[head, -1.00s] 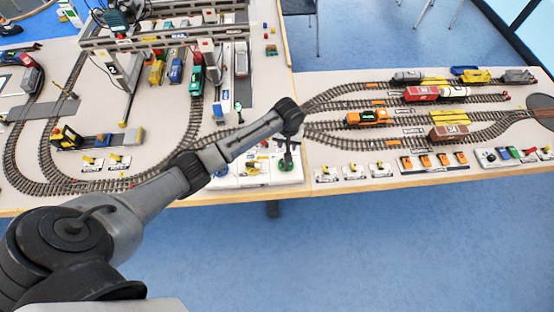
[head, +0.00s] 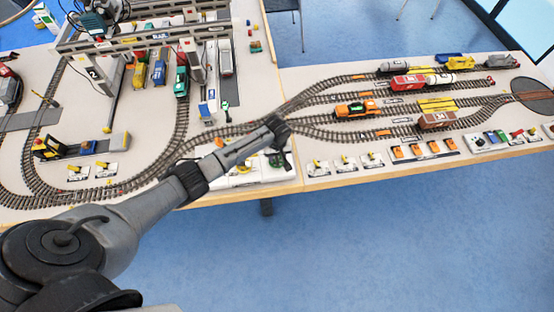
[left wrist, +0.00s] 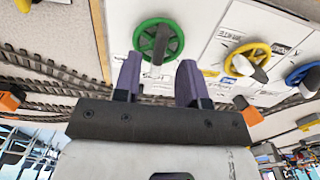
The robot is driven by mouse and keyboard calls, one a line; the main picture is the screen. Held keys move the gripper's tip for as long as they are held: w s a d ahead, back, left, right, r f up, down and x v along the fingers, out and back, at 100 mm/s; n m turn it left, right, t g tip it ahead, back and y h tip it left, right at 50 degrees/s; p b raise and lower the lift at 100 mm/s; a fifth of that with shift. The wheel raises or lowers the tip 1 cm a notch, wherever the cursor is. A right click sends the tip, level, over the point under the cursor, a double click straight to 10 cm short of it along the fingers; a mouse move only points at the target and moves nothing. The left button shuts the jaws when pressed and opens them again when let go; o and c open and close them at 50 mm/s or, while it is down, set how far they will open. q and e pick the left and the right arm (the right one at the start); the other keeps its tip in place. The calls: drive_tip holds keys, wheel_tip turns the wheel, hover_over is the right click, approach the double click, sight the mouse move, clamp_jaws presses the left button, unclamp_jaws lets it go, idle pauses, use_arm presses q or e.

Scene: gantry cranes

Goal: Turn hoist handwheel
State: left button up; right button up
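The left wrist view shows a green handwheel (left wrist: 158,38) with a grey knob on a white panel. A yellow handwheel (left wrist: 248,58) and a blue handwheel (left wrist: 303,77) are to its right. My left gripper (left wrist: 158,80) is open and empty. Its two purple fingers point at the green wheel, one towards each side of it, with a gap visible between them. Whether a fingertip touches the rim I cannot tell. In the head view my wrist hangs over the white control panel (head: 225,181) and partly hides the green wheel; the yellow wheel shows left of it. My right gripper is out of view.
A grey gantry crane (head: 150,38) stands over the tracks at the back left. An orange locomotive (head: 356,109) and several wagons stand on the tracks to the right. Small switch levers (head: 345,162) line the front edge. Blue floor lies open in front.

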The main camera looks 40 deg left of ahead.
sight(277, 159)
use_arm(q)
drive_tip(key=shift+f+b, duration=0.35)
drive_tip(key=shift+f, duration=1.45)
drive_tip(key=shift+c, duration=0.3)
clamp_jaws()
